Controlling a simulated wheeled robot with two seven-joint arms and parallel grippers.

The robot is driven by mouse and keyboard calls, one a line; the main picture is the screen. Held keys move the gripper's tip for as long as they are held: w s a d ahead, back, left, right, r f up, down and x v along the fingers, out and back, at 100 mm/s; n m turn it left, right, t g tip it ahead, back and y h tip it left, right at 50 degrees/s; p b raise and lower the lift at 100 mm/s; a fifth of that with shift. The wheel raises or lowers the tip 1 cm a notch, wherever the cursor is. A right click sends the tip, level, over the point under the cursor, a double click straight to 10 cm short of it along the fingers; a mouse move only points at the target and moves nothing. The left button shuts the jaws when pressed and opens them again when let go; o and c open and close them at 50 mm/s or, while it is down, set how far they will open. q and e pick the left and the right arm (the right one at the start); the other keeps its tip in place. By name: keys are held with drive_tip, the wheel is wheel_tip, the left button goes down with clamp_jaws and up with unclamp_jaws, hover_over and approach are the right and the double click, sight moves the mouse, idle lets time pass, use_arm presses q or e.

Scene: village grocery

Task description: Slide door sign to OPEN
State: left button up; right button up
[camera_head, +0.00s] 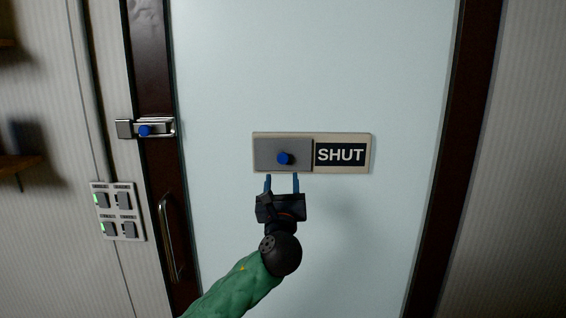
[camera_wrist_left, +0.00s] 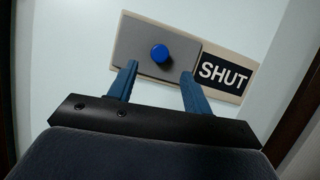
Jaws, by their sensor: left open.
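The door sign (camera_head: 343,137) is a beige board on the pale door, with a grey sliding plate (camera_head: 263,163) over its left half. A blue knob (camera_head: 284,158) sticks out of the plate. The word SHUT shows on a dark panel (camera_head: 341,154) at the right; whatever lies under the plate is hidden. My left gripper (camera_head: 282,178) is open and empty, just below the knob. In the left wrist view its two blue fingers (camera_wrist_left: 158,78) stand apart, with the knob (camera_wrist_left: 160,54) above and between their tips, not gripped. My right gripper is not in view.
A sliding bolt (camera_head: 160,127) with a blue knob sits on the door's dark left edge. Below it are a curved door handle (camera_head: 171,238) and a switch panel (camera_head: 118,211) on the wall. Shelves (camera_head: 18,163) are at the far left. The door surface around the sign is clear.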

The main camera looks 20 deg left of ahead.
sight(283, 160)
use_arm(q)
drive_tip(key=shift+m, duration=0.6)
drive_tip(key=p+x, duration=0.2)
drive_tip(key=x, duration=0.4)
drive_tip(key=shift+w+p, duration=0.35)
drive_tip(key=shift+p, duration=0.05)
drive_tip(key=shift+w+a+r, duration=0.15)
drive_tip(key=shift+w+a, duration=0.1)
drive_tip(key=shift+w, duration=0.4)
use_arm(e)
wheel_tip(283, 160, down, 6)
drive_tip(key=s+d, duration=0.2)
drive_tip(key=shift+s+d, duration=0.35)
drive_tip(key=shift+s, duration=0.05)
use_arm(q)
drive_tip(key=shift+c, duration=0.4)
clamp_jaws()
drive_tip(key=shift+d, duration=0.1)
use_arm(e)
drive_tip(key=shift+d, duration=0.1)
